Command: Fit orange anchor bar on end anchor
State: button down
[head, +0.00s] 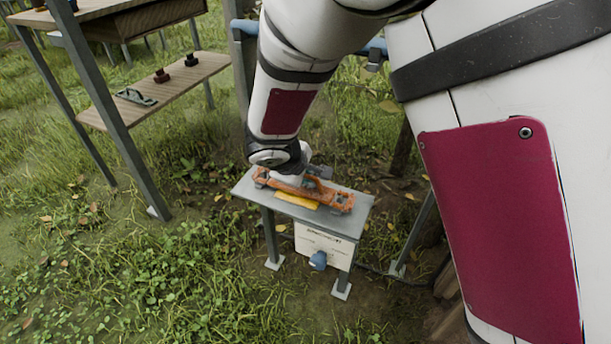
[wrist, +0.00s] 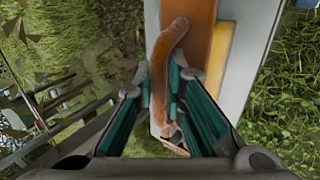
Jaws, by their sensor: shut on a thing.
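The orange anchor bar (head: 333,197) lies along the top of a small grey stand (head: 352,209) in the head view, with a yellow strip (head: 297,200) along its near side. My gripper comes down over the bar's left part; its fingers are mostly hidden there. In the wrist view my gripper (wrist: 161,80) has its teal-lined fingers on either side of a curved orange handle (wrist: 163,60) of the bar, shut on it. The bar's broad body shows above it. I cannot pick out the end anchor or tell whether the bar is seated on it.
A white panel (head: 325,243) with a blue knob (head: 318,261) hangs on the stand's front. A blue rail (head: 374,46) runs behind my arm. Grass surrounds the stand.

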jog(key=shift+f+b, duration=0.35)
dwell(0.3)
jog(key=c, duration=1.6)
grip_release()
